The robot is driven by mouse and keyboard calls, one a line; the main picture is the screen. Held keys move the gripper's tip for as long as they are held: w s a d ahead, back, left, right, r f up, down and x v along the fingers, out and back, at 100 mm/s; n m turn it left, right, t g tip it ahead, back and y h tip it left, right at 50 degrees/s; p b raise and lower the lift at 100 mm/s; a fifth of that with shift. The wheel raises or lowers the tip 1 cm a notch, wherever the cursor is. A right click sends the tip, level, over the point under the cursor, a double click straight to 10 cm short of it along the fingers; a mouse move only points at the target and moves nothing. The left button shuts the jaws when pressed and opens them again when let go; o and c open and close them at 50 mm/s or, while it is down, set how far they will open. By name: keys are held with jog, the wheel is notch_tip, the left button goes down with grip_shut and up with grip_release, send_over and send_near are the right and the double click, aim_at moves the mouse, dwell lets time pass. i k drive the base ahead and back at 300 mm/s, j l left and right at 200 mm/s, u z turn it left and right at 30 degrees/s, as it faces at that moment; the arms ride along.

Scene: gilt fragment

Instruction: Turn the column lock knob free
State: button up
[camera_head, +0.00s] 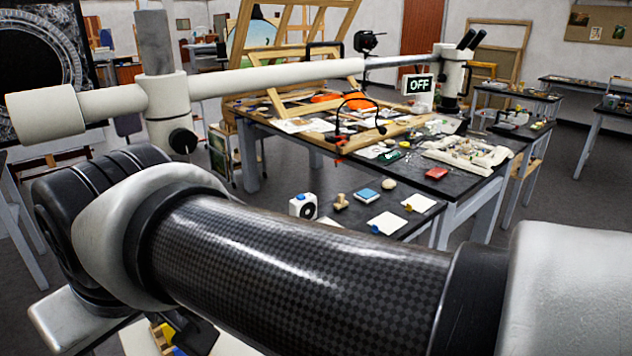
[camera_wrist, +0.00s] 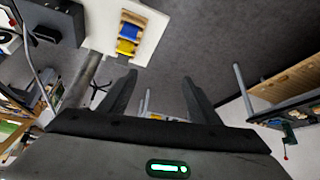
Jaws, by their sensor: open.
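The column lock knob (camera_head: 183,141) is a round black knob on the front of the white collar (camera_head: 168,105). The collar sits on a grey upright column (camera_head: 155,42) and carries a long white horizontal boom (camera_head: 270,78). A microscope head (camera_head: 453,75) with black eyepieces is at the boom's far right end, beside a sign reading OFF (camera_head: 417,84). My arm crosses the foreground below the knob in the head view. My gripper shows in the wrist view (camera_wrist: 158,85), open, with nothing between its two dark fingers. The knob is not recognisable in the wrist view.
A dark worktable (camera_head: 470,187) behind the arm holds wooden frames, papers and small items. A low surface in front carries a white device (camera_head: 303,206), a blue block (camera_head: 367,195) and cards. In the wrist view, a white surface (camera_wrist: 152,20) holds blue and yellow items; grey floor (camera_wrist: 215,45) lies beyond.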

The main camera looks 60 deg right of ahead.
aim_at(183, 141)
jog(key=z, duration=0.95)
